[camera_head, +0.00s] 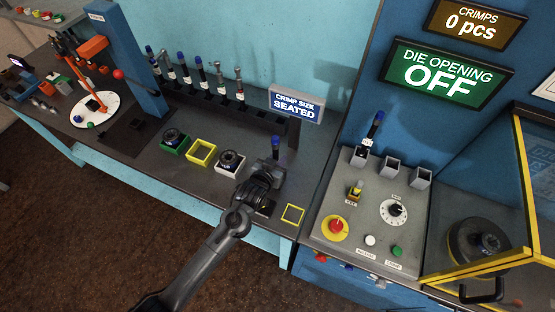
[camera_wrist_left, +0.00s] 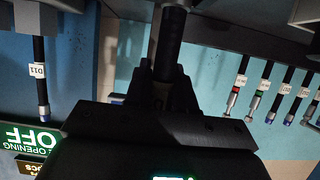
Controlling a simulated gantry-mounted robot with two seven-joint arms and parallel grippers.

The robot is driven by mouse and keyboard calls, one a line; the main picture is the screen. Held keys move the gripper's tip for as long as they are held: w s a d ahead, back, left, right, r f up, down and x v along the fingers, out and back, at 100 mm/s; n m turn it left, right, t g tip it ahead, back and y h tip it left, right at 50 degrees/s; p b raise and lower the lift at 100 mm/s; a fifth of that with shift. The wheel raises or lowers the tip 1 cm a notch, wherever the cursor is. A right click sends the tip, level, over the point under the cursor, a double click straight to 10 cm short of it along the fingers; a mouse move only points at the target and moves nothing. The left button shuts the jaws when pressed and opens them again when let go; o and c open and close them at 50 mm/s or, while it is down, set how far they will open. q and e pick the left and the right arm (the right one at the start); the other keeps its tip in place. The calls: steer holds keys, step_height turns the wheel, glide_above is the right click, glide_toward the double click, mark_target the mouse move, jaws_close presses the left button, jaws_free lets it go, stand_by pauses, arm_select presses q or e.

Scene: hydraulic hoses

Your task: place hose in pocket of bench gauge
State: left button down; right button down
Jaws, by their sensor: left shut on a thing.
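My left gripper (camera_head: 272,172) is shut on a dark hose with a blue tip (camera_head: 276,143), which stands about upright. In the left wrist view the black hose (camera_wrist_left: 170,40) runs between the fingers of my left gripper (camera_wrist_left: 166,85). The hose's lower end is hidden by the gripper in the head view. The bench gauge's sign (camera_head: 297,103) reads "CRIMP SIZE SEATED" and stands just behind and right of the hose. The gauge's pocket is hidden behind my gripper, so I cannot see how the hose sits in it. My right gripper is not in view.
Several hoses stand in a rack (camera_head: 215,97) behind. Green (camera_head: 174,151), yellow (camera_head: 201,152) and white (camera_head: 231,172) trays lie left of my gripper. A yellow-outlined square (camera_head: 293,214) is bare. A control panel (camera_head: 375,225) with a hose (camera_head: 376,125) stands right.

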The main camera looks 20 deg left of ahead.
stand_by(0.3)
arm_select(q)
steer(key=c, duration=0.9)
jaws_free()
steer(key=shift+f, duration=0.1)
steer(key=shift+c, duration=0.2)
